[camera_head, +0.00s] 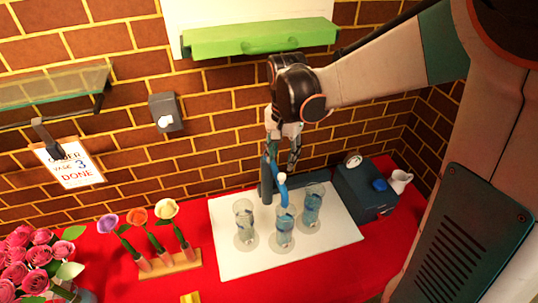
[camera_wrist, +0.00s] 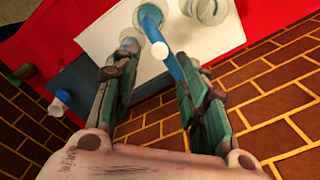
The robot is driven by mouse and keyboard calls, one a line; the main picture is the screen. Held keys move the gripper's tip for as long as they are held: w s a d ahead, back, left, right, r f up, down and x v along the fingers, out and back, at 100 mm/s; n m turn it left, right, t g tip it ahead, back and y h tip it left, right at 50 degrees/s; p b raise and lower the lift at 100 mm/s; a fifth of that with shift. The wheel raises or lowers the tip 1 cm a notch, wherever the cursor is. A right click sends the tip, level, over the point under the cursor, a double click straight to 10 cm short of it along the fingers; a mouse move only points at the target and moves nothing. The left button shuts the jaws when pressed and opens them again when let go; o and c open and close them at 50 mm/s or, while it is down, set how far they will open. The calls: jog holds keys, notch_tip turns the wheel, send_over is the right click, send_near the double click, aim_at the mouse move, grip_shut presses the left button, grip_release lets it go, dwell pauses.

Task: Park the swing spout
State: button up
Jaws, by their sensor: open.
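The blue swing spout (camera_head: 282,190) curves forward from an upright post (camera_head: 265,184) at the back of a white mat (camera_head: 235,262). In the head view its end is over or close to the middle glass (camera_head: 284,231). My gripper (camera_head: 283,150) is open, pointing down above the spout. The left glass (camera_head: 244,225) and right glass (camera_head: 312,208) stand on the mat; the middle and right ones look bluish inside.
A dark blue box (camera_head: 363,200) with a dial and blue button stands right of the mat, beside a white jug (camera_head: 400,181). Flowers stand in a wooden rack (camera_head: 168,267) at left. A green shelf (camera_head: 258,39) and brick wall are behind.

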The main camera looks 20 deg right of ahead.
aim_at(282, 175)
notch_tip(282, 175, down, 7)
jog(key=shift+f+b, duration=0.1)
jog(key=shift+b, duration=0.35)
jog(key=shift+c, duration=0.2)
grip_shut()
